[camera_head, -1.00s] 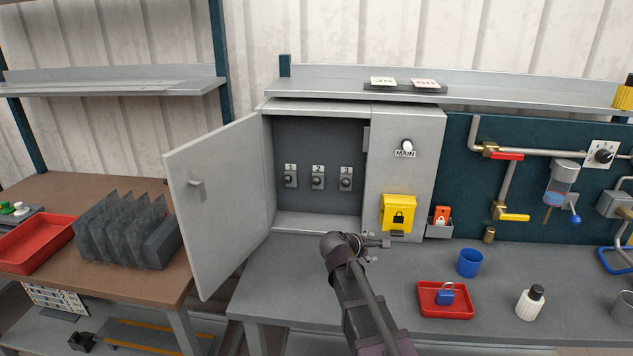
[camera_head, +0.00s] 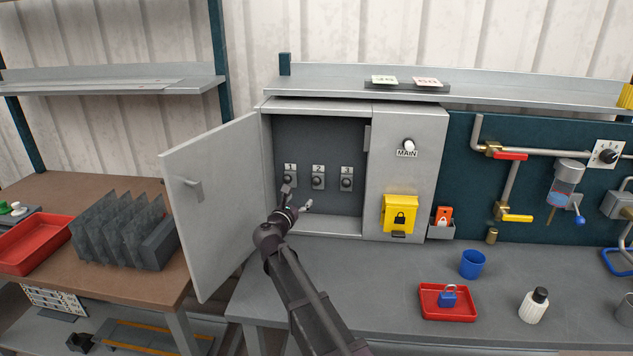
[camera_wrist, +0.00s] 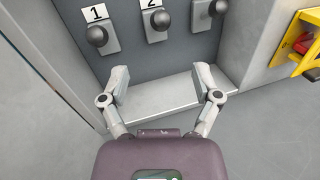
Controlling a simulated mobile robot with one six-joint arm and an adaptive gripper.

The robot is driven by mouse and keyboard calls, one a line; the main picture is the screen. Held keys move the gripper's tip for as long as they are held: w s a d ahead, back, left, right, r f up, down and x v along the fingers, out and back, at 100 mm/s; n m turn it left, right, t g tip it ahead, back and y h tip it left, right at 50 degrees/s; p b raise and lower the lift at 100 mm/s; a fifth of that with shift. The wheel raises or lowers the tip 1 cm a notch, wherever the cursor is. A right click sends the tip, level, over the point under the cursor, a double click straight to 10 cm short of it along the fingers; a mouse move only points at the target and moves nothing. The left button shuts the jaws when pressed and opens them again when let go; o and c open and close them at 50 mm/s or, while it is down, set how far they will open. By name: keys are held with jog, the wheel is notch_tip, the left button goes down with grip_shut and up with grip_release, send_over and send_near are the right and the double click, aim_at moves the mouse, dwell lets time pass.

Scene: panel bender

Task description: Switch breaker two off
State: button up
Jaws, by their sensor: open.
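The grey cabinet (camera_head: 318,223) stands open with its door (camera_head: 214,205) swung out to the left. Inside are three breakers on the back panel, labelled 1, 2 and 3. Breaker two (camera_head: 318,179) is the middle one, with a dark round knob; it also shows in the wrist view (camera_wrist: 155,34). My gripper (camera_head: 298,195) is at the cabinet opening, below and left of breaker two. In the wrist view, my gripper (camera_wrist: 160,80) is open and empty, its fingers apart below breakers one (camera_wrist: 97,35) and two. It touches no knob there.
Breaker three (camera_head: 347,180) is right of breaker two. The door bounds the left side. A red tray (camera_head: 428,312) with a blue padlock (camera_head: 448,296) lies on the bench.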

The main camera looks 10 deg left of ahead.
aim_at(314, 182)
jog(key=shift+w, duration=0.2)
jog(key=x, duration=1.3)
jog(key=shift+w+d, duration=0.2)
grip_shut()
